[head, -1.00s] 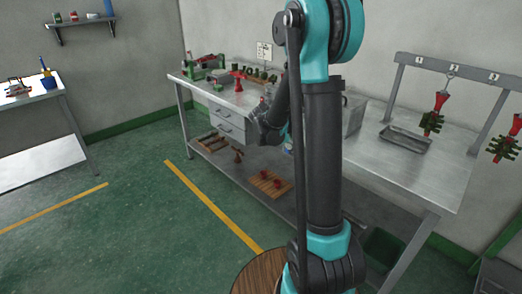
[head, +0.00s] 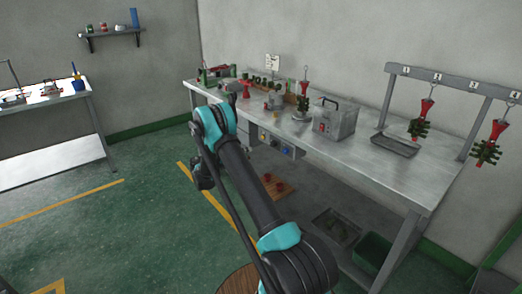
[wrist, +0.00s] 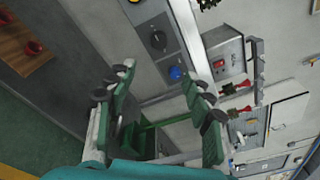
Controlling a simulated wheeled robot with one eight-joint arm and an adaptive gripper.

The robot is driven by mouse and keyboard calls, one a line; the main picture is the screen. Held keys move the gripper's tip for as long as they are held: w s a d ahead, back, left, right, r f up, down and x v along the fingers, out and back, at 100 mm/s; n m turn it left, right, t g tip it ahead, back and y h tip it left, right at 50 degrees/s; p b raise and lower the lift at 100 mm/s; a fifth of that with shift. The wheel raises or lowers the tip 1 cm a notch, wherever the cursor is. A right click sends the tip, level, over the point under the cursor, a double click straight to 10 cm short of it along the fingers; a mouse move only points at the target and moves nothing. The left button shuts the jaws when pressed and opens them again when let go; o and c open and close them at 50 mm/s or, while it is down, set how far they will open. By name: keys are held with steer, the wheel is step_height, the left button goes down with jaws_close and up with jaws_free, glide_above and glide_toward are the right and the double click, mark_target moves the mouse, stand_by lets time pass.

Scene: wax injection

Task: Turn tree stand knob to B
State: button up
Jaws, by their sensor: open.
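The tree stand (head: 302,103) stands on the bench with a red and green wax tree above it. A control panel (head: 274,145) with small knobs sits on the bench's front edge. In the wrist view a dark round knob (wrist: 158,40) and a blue button (wrist: 176,73) show on this panel; the letters are too small to read. My gripper (wrist: 161,80) is open and empty, with its fingers below the knob in the picture and apart from it. In the head view my arm hides most of the gripper.
A grey metal box (head: 335,120) with a handle stands on the bench (head: 370,160), right of the stand. A tray (head: 394,146) and hanging wax trees (head: 420,125) are farther right. A green bin (head: 372,250) is under the bench. The floor to the left is clear.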

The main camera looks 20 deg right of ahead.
mark_target(272, 145)
steer(key=shift+n+h, duration=0.3)
steer(key=shift+n, duration=0.2)
steer(key=x, duration=1.5)
steer(key=shift+w+d+f, duration=0.25)
steer(key=shift+w+f, duration=0.15)
steer(key=shift+c, duration=0.4)
steer(key=c, duration=1.1)
